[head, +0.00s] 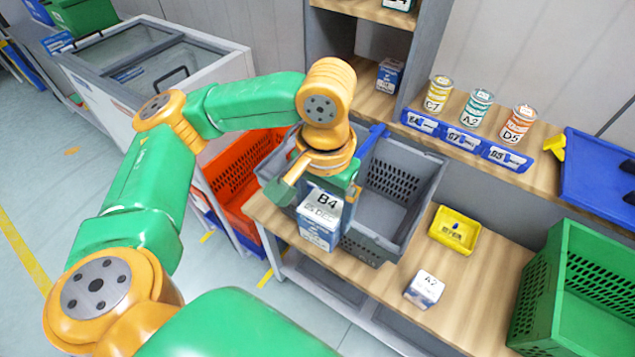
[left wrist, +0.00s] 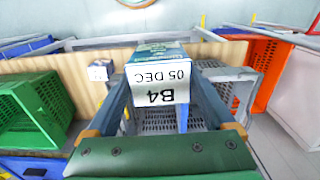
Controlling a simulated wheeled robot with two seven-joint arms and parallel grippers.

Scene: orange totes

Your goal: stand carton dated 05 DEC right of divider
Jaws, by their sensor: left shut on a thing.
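A white and blue carton marked B4, 05 DEC (head: 320,218) is held upright by my left gripper (head: 325,196) over the front of the grey tote. In the left wrist view the same carton (left wrist: 158,82) sits between both fingers of my left gripper (left wrist: 163,96), its label upside down in the picture. The grey tote (head: 438,180) stands on the wooden bench, and its right compartment looks empty. A blue strip (head: 376,136) at its back edge may be the divider's top; the rest of it and the left compartment are largely hidden by my arm and carton. My right gripper is not in view.
A carton marked A2 (head: 425,289) and a yellow bin (head: 454,230) are on the bench right of the tote. A green crate (head: 575,290) stands far right, an orange crate (head: 238,175) left. Cans (head: 477,110) stand on the shelf behind.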

